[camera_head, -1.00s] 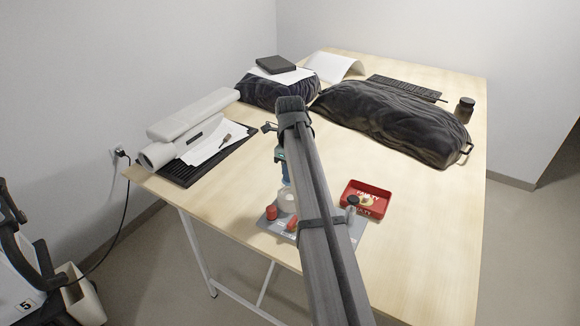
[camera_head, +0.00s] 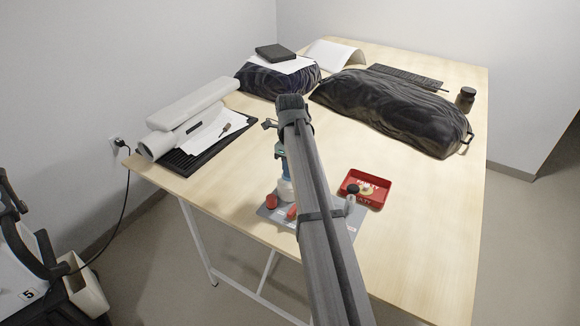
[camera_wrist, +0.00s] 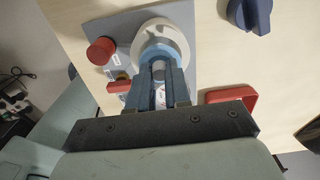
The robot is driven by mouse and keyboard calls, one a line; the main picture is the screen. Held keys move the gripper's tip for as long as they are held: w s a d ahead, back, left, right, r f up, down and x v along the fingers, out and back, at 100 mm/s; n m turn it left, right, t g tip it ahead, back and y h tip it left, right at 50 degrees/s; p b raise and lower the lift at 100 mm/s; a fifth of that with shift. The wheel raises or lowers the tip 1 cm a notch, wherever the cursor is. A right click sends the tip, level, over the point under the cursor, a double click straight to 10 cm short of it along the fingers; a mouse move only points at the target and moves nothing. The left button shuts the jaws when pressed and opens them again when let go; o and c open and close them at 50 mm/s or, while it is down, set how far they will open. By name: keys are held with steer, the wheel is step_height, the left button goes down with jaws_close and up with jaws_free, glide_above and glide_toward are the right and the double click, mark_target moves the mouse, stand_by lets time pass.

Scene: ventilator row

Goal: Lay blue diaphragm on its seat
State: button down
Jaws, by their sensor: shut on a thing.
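My gripper (camera_wrist: 158,78) is shut on the blue diaphragm (camera_wrist: 150,53), which shows as a blue disc around and beyond the fingertips. A grey round part sits between the fingertips. The diaphragm lies over a white round housing (camera_wrist: 160,32), within its rim as seen from the wrist. Whether it touches the seat is hidden by the fingers. In the head view the white housing (camera_head: 286,191) stands on the grey plate (camera_head: 268,214), with my gripper (camera_head: 283,178) right above it.
A red knob (camera_wrist: 100,50) and a red piece (camera_wrist: 119,86) stand left of the housing. A red tray (camera_head: 371,202) with small parts lies to the right. Dark bags (camera_head: 385,112) lie at the back.

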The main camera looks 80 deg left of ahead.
steer(key=shift+f, duration=1.9)
stand_by(1.9)
steer(key=c, duration=1)
jaws_free()
steer(key=shift+r, duration=0.1)
steer(key=shift+r, duration=3.4)
